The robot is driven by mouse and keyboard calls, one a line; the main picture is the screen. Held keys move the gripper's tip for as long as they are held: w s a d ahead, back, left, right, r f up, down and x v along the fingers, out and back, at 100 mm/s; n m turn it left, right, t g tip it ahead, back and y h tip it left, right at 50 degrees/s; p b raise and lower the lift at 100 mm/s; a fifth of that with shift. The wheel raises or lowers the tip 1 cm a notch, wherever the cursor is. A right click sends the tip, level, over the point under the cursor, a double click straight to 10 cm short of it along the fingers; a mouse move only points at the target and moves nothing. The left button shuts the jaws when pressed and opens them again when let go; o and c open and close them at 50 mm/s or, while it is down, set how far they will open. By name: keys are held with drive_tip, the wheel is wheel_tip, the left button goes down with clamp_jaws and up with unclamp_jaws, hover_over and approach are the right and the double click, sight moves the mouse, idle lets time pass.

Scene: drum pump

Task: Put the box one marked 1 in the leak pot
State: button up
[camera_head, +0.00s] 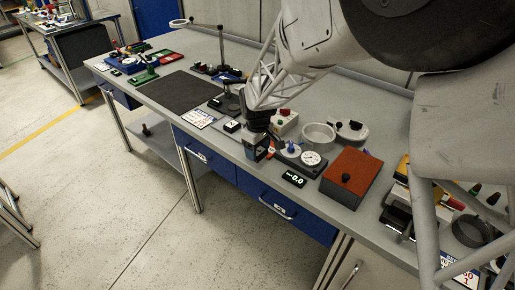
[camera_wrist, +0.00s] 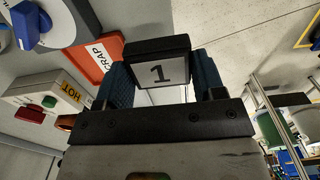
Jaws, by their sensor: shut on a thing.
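The box marked 1 (camera_wrist: 160,71) is a small black block with a white face bearing a black 1. In the wrist view it sits between the blue-padded fingers of my gripper (camera_wrist: 163,88), which is shut on it. In the head view my gripper (camera_head: 257,152) is low over the front edge of the bench, and the held box is hard to make out there. A pale, round, open pot (camera_head: 318,136), which may be the leak pot, stands right of and behind my gripper. A dark round pot (camera_head: 471,231) stands at the far right. No readable label tells which is the leak pot.
A gauge (camera_head: 311,158), a display reading 0.0 (camera_head: 294,179) and an orange-topped box (camera_head: 351,171) stand right of my gripper. A small black block (camera_head: 232,126) and a stand (camera_head: 229,98) are left. The wrist view shows an orange SCRAP container (camera_wrist: 96,55) and a HOT unit (camera_wrist: 45,98).

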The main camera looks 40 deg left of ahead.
sight(261, 148)
drive_tip(key=shift+r, duration=0.2)
idle(0.3)
drive_tip(key=shift+r, duration=1.3)
drive_tip(key=shift+w, duration=0.1)
drive_tip(key=shift+w+d+r, duration=0.1)
drive_tip(key=shift+w, duration=0.5)
drive_tip(key=w+d, duration=0.1)
drive_tip(key=w, duration=0.3)
drive_tip(key=w+d, duration=0.1)
drive_tip(key=w, duration=0.2)
drive_tip(key=w+d, duration=0.1)
drive_tip(key=w, duration=0.3)
drive_tip(key=shift+w+d+r, duration=0.1)
drive_tip(key=shift+w+r, duration=0.2)
drive_tip(key=shift+w, duration=0.05)
drive_tip(key=w+d, duration=0.5)
drive_tip(key=w, duration=0.7)
drive_tip(key=shift+d+r, duration=0.35)
drive_tip(key=shift+d, duration=0.05)
drive_tip(key=shift+f, duration=0.25)
